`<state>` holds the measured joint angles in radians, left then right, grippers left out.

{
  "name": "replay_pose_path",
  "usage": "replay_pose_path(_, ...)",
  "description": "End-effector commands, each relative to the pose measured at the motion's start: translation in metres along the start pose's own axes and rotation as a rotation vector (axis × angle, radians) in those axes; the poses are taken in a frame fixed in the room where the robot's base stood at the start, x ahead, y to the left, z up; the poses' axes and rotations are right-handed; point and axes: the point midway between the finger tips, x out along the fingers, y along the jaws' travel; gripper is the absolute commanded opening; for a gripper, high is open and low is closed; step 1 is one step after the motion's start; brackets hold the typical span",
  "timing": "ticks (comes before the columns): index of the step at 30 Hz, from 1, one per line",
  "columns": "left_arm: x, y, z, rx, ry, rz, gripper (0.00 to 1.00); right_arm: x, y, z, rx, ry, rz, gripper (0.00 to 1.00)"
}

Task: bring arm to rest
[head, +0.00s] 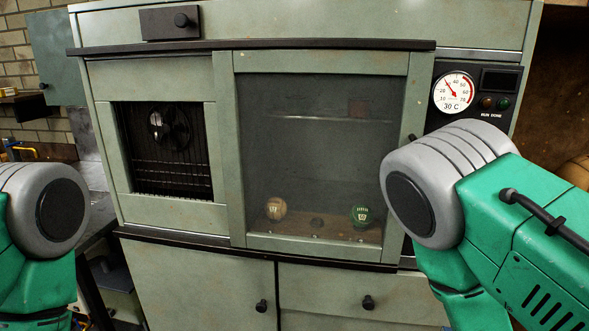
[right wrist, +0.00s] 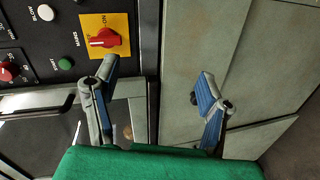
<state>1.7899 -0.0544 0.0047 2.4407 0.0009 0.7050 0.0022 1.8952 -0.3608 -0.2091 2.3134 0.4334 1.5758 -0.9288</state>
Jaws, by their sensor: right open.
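My right gripper (right wrist: 158,88) is open in the right wrist view, its two blue-padded fingers apart with nothing between them. It is in front of the cabinet front, near the control panel. In the head view my right arm (head: 490,220) comes in from the right and its gripper is hidden. My left arm (head: 40,225) shows at the left edge; its gripper is out of view. A tan ball (head: 276,208) and a green ball (head: 361,214) sit on the floor of the chamber behind the shut glass door (head: 315,130).
The green-grey cabinet (head: 170,80) fills the middle. A round gauge (head: 453,92) is at its upper right. In the wrist view a red rotary switch (right wrist: 107,38) on a yellow plate is close to the left finger. Drawer knobs (head: 368,302) stick out below.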

Motion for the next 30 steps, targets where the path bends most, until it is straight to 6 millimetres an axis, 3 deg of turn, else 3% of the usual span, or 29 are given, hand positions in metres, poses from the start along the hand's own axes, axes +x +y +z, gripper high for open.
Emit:
replay_pose_path(1,0.006,0.000,0.001,0.000,0.000,0.000,0.40,-0.007,-0.032,0.013,0.092,-0.046,-0.106,0.66)
replay_pose_path(6,0.018,0.000,0.001,0.000,-0.001,0.000,0.40,-0.062,-0.145,0.044,0.473,-0.285,-0.513,0.66)
replay_pose_path(9,0.025,0.000,0.002,0.000,-0.001,0.000,0.40,-0.110,-0.196,0.053,0.660,-0.465,-0.717,0.66)
replay_pose_path(12,0.029,0.000,0.002,0.000,-0.001,0.000,0.40,-0.155,-0.230,0.055,0.794,-0.636,-0.871,0.66)
replay_pose_path(15,0.032,0.000,0.002,0.000,-0.001,0.000,0.40,-0.189,-0.248,0.054,0.874,-0.769,-0.969,0.66)
replay_pose_path(18,0.033,0.000,0.002,0.000,-0.001,0.000,0.40,-0.208,-0.255,0.053,0.912,-0.846,-1.019,0.66)
replay_pose_path(30,0.033,0.000,0.002,0.000,0.000,0.000,0.40,-0.214,-0.257,0.053,0.922,-0.871,-1.033,0.66)
